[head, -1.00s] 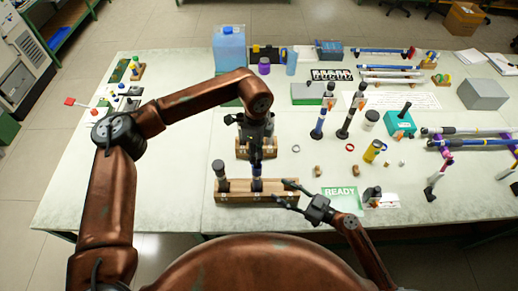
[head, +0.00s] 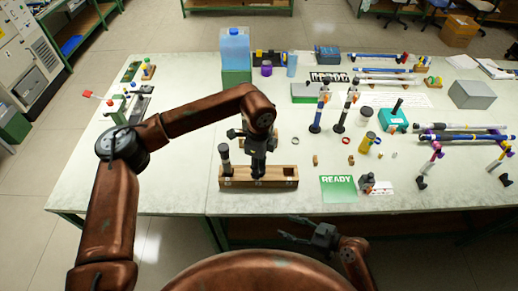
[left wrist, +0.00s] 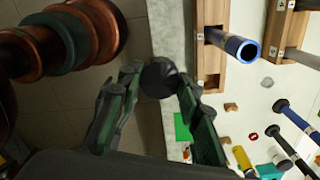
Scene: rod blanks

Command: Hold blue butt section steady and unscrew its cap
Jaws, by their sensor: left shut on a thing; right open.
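The blue butt section (left wrist: 241,47) stands in a wooden block and shows an open, hollow top end in the left wrist view. In the head view my left gripper hides most of it. My left gripper (head: 258,166) is over the front wooden block (head: 285,184). In the left wrist view it is shut on a dark round cap (left wrist: 158,78), which appears apart from the blue tube. My right gripper (head: 285,228) is open and empty, low in front of the table's front edge, clear of the block.
A green READY mat (head: 338,189) lies to the right. Upright rods (head: 345,112), a yellow pot (head: 367,142) and a teal box (head: 393,119) stand further right. The table's left part is mostly clear.

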